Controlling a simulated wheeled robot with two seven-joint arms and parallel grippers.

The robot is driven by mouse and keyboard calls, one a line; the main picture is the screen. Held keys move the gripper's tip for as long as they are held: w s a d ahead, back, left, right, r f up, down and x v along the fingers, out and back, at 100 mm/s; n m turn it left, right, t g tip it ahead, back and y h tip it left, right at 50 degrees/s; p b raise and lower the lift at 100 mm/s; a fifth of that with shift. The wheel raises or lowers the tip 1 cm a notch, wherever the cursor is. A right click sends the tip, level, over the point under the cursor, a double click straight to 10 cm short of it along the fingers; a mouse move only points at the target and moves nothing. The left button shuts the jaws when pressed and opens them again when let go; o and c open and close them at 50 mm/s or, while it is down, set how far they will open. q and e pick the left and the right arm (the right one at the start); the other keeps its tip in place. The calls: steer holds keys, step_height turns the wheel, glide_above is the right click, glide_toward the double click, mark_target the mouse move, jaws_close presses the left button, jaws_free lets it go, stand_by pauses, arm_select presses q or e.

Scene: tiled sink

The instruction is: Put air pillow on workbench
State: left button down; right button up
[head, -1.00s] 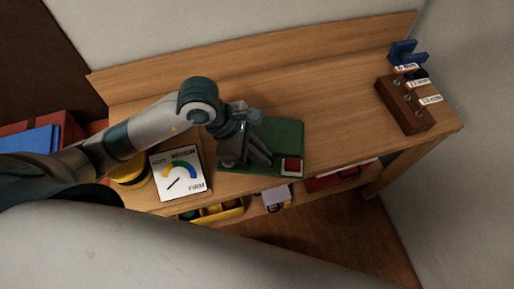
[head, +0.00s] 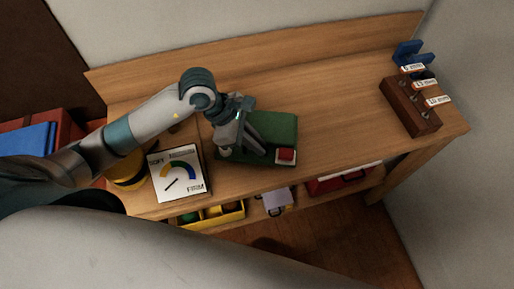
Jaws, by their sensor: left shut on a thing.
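The air pillow (head: 276,127) appears to be the flat dark green piece with a red and white patch (head: 285,155) at its near right corner. It is over the middle of the wooden workbench (head: 335,110). My left gripper (head: 258,153) is over its left and near part, pointing down to the right, and is shut on it. The gripper hides part of the green piece. I cannot tell whether its underside touches the bench top. My right gripper is not in view.
A gauge card marked from soft to firm (head: 180,174) lies at the bench's front left, beside a yellow round thing (head: 126,170). A brown block with labels (head: 410,108) stands at the right end. Yellow bins (head: 211,214) and a red case (head: 343,179) sit below. The right middle bench top is clear.

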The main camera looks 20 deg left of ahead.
arm_select(q)
step_height(320, 180, down, 3)
steer(key=shift+r+b, duration=0.15)
steer(key=shift+b, duration=0.3)
steer(key=c, duration=1.9)
jaws_free()
steer(key=shift+o, duration=0.2)
steer(key=shift+a+r, duration=0.25)
steer(key=shift+r, duration=0.2)
steer(key=b+v, duration=0.3)
steer(key=v, duration=0.8)
steer(key=shift+s, duration=0.1)
